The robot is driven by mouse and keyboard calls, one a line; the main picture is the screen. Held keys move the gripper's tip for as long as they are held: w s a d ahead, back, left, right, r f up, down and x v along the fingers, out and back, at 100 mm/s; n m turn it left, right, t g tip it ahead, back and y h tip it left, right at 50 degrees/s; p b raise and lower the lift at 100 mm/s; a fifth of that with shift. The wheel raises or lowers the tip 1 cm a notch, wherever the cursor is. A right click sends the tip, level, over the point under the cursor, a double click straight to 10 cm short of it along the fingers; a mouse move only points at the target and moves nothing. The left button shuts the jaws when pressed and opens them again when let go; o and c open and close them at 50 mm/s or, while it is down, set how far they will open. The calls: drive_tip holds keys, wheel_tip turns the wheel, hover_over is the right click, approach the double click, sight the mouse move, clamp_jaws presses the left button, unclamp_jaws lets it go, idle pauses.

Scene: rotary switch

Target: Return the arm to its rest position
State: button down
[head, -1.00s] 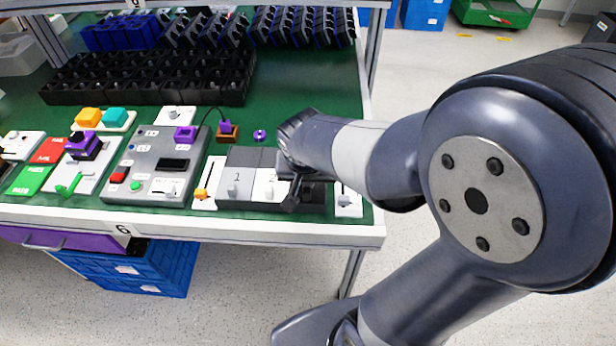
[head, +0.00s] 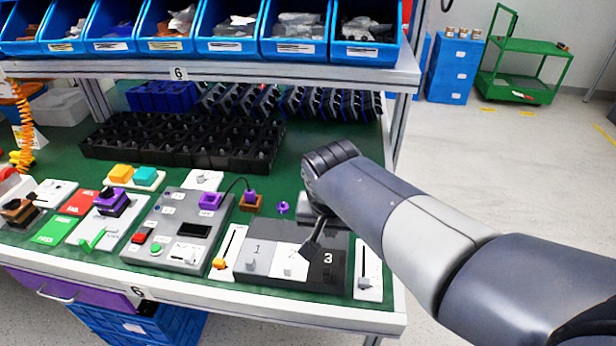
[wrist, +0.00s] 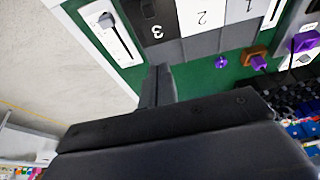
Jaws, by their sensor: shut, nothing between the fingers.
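My gripper (head: 313,246) is shut and empty. In the head view it hangs over the right part of a panel marked 1, 2 and 3 (head: 258,247), with its fingers pointing down. I cannot tell the exact gap above the panel. Each section has a small knob at its front; the section marked 3 is dark, 1 is grey and 2 is white. In the wrist view my shut fingers (wrist: 158,84) show against the green table and the panel's grey back edge, apart from the knobs. The panel (wrist: 205,14) is partly cut off at the top there.
Slider plates (head: 369,272) (head: 230,250) stand on both sides of the panel. A grey control box (head: 172,225) is to the left. A black crate (head: 180,140) and the shelf with blue bins (head: 230,25) lie behind. Open floor (head: 500,170) is to the right.

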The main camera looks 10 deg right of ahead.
drive_tip(key=b, duration=0.2)
approach(328, 265)
drive_tip(key=w+f, duration=0.1)
drive_tip(key=w+d+f, duration=0.1)
drive_tip(key=w+f, duration=0.2)
drive_tip(key=w, duration=0.1)
drive_tip(key=shift+d+f, duration=0.3)
drive_tip(key=shift+f, duration=0.1)
drive_tip(key=shift+s+a+p, duration=0.1)
drive_tip(key=shift+s+p, duration=0.2)
drive_tip(key=shift+p, duration=0.05)
drive_tip(key=shift+s+a, duration=0.2)
drive_tip(key=shift+s, duration=0.45)
drive_tip(key=shift+s+a, duration=0.2)
drive_tip(key=shift+s, duration=0.45)
